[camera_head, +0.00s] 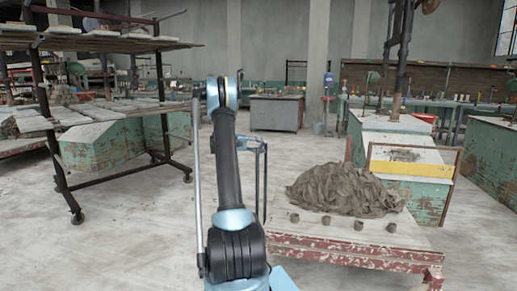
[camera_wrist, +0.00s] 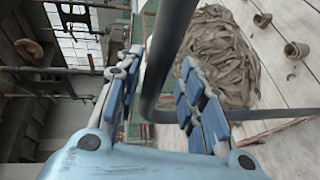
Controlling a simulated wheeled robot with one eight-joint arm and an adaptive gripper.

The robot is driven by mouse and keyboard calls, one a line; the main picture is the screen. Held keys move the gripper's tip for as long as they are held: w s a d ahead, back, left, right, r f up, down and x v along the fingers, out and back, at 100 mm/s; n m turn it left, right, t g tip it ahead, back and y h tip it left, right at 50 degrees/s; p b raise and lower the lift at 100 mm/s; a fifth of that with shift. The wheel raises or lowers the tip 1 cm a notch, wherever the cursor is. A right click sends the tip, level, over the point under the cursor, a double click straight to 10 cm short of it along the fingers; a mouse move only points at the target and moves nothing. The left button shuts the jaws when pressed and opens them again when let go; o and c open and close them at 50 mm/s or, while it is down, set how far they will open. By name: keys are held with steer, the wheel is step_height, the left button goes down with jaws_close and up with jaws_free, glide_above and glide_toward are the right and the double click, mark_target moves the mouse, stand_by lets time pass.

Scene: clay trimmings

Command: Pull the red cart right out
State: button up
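The red cart (camera_head: 345,257) stands at the lower right of the head view, with worn red edges and a pale board top. A heap of clay strips (camera_head: 345,190) and several small clay pots lie on it. An upright frame (camera_head: 264,180), apparently its handle, rises at its left end. In the wrist view, a dark bent bar (camera_wrist: 165,65) runs between the fingers of my gripper (camera_wrist: 158,105). The fingers are apart, with space beside the bar; I cannot tell whether either touches it. The clay heap (camera_wrist: 222,55) shows beyond the right finger.
A dark shelf rack (camera_head: 60,150) on casters stands at the left. A green cabinet with a yellow-faced panel (camera_head: 410,168) is close behind the cart. A grey cabinet (camera_head: 276,112) stands farther back. Bare floor (camera_head: 130,235) lies left of my arm.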

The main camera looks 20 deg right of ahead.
steer(key=shift+r, duration=0.15)
steer(key=shift+a, duration=0.15)
steer(key=v, duration=1.1)
steer(key=shift+w+a, duration=0.2)
steer(key=shift+a, duration=0.2)
